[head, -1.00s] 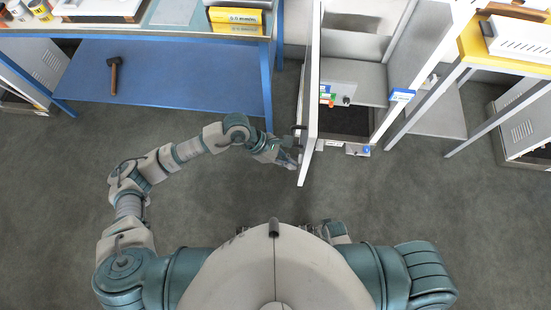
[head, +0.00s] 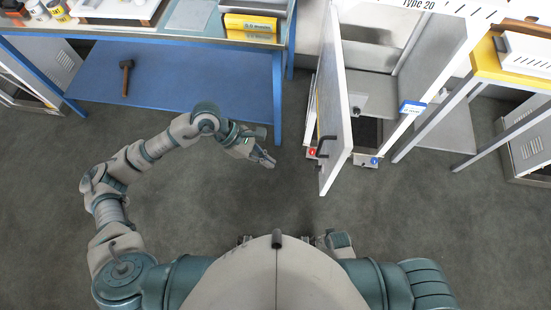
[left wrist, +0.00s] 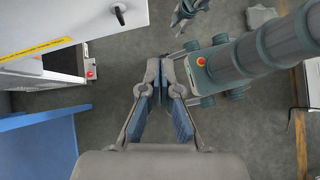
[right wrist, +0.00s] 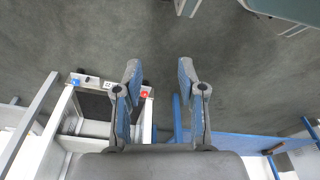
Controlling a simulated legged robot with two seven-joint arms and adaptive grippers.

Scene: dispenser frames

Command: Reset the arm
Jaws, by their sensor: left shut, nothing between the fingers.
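My left gripper (head: 265,159) is shut and empty over the floor, left of the open door (head: 336,105) of the white cabinet (head: 432,50). A clear gap separates it from the door's dark handle (head: 325,149). In the left wrist view the left gripper (left wrist: 160,75) has its fingertips together, with the door (left wrist: 65,25) at upper left. In the right wrist view my right gripper (right wrist: 159,67) is open with nothing between its fingers. In the head view I cannot make out the right gripper's fingers.
A blue workbench (head: 195,75) stands at the left, with a hammer (head: 126,76) on its lower shelf and a yellow-labelled box (head: 249,24) on top. A yellow-topped table (head: 505,68) stands at the right. The floor (head: 420,205) at front right is free.

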